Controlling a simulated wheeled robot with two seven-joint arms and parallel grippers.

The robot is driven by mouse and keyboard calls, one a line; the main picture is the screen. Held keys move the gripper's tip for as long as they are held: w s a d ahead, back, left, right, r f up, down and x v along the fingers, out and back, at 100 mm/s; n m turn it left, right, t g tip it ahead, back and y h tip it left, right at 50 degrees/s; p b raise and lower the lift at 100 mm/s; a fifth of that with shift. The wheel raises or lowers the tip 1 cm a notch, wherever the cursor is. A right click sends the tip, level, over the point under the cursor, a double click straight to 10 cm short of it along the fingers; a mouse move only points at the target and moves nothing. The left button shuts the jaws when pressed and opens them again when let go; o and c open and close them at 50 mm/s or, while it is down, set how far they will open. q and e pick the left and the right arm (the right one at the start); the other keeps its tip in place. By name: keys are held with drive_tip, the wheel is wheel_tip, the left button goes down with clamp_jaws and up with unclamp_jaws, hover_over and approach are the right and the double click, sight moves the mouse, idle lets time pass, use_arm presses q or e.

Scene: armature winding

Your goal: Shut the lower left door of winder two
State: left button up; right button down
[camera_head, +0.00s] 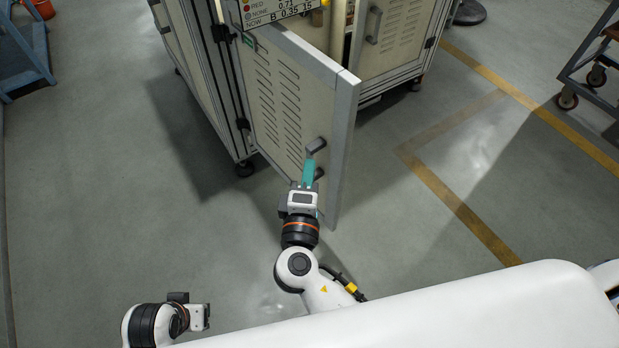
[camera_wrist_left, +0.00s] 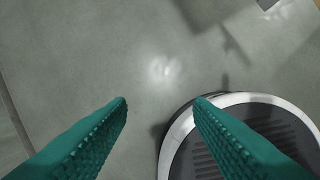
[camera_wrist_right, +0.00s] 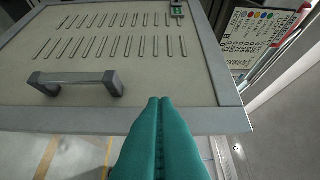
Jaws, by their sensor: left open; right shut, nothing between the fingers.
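The lower left door of the winder (camera_head: 285,95) is a cream louvred panel in a grey frame, swung wide open toward me. Its grey bar handle (camera_head: 316,146) is near the free edge. My right gripper (camera_head: 308,168) is shut and empty, with its teal fingers beside the handle. In the right wrist view its fingertips (camera_wrist_right: 160,101) lie over the door's frame edge, off to one side of the handle (camera_wrist_right: 75,84); I cannot tell whether they touch. My left gripper (camera_head: 205,317) is low over the floor, away from the door. In the left wrist view it is open and empty (camera_wrist_left: 160,103).
The winder cabinet's right door (camera_head: 395,40) looks shut. A printed board (camera_head: 280,10) is at the top of the cabinet. A blue stand (camera_head: 22,60) is at far left and a wheeled cart (camera_head: 595,60) at far right. Floor around the open door is clear.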

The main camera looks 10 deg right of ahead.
sight(328, 125)
drive_tip(key=w+d, duration=0.1)
drive_tip(key=w, duration=0.1)
drive_tip(key=w+d, duration=0.4)
drive_tip(key=w, duration=0.1)
use_arm(q)
drive_tip(key=shift+w+f, duration=0.1)
drive_tip(key=shift+f, duration=0.65)
use_arm(e)
drive_tip(key=shift+w+d, duration=0.2)
drive_tip(key=shift+d, duration=0.1)
